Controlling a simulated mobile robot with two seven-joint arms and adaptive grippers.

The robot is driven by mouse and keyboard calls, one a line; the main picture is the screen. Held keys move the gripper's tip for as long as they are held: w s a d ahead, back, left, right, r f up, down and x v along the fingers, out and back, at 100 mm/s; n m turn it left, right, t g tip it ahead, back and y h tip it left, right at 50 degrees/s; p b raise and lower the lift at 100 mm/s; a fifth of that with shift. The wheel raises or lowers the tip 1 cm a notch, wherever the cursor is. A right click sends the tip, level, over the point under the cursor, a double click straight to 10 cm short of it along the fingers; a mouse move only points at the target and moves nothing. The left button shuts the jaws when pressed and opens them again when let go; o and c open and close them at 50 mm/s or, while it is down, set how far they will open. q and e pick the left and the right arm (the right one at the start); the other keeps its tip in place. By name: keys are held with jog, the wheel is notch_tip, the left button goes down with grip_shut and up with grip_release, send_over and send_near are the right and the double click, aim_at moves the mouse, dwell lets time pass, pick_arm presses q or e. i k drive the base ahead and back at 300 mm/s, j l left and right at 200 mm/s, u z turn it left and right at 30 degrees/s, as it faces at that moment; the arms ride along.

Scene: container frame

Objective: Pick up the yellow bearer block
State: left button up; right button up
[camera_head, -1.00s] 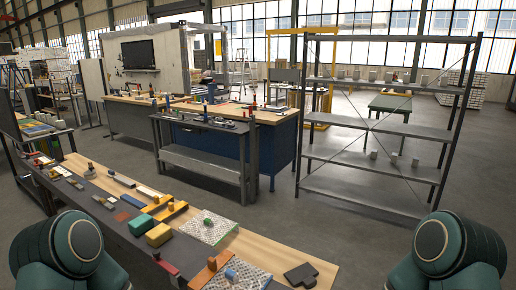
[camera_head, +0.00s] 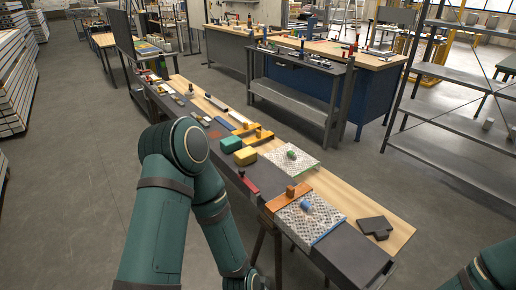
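A yellow block (camera_head: 245,156) lies on the dark front strip of the long workbench, near the middle of the view. It touches or nearly touches a green block (camera_head: 231,144) just behind and left of it. A yellow-orange flat part with small pieces (camera_head: 257,137) lies beyond them on the wood. My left arm stands in front of the bench, left of the blocks, and its lower end runs out at the bottom edge. A bit of my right arm shows at the lower right. Neither gripper is in view.
The bench (camera_head: 345,252) also holds two speckled plates, an orange strip (camera_head: 288,197), a blue piece (camera_head: 305,205), a red item (camera_head: 248,185) and a dark flat piece (camera_head: 374,226). A grey table (camera_head: 305,103) and a shelf rack (camera_head: 440,150) stand behind. The floor at left is clear.

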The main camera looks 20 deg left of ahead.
aim_at(244, 157)
jog(key=i+j, duration=0.1)
jog(key=j, duration=0.25)
jog(key=i+j, duration=0.15)
jog(key=j, duration=0.2)
jog(key=i+j, duration=0.1)
jog(key=j, duration=0.3)
jog(key=i+j, duration=0.15)
jog(key=j, duration=0.2)
jog(key=i+j, duration=0.1)
jog(key=j, duration=0.25)
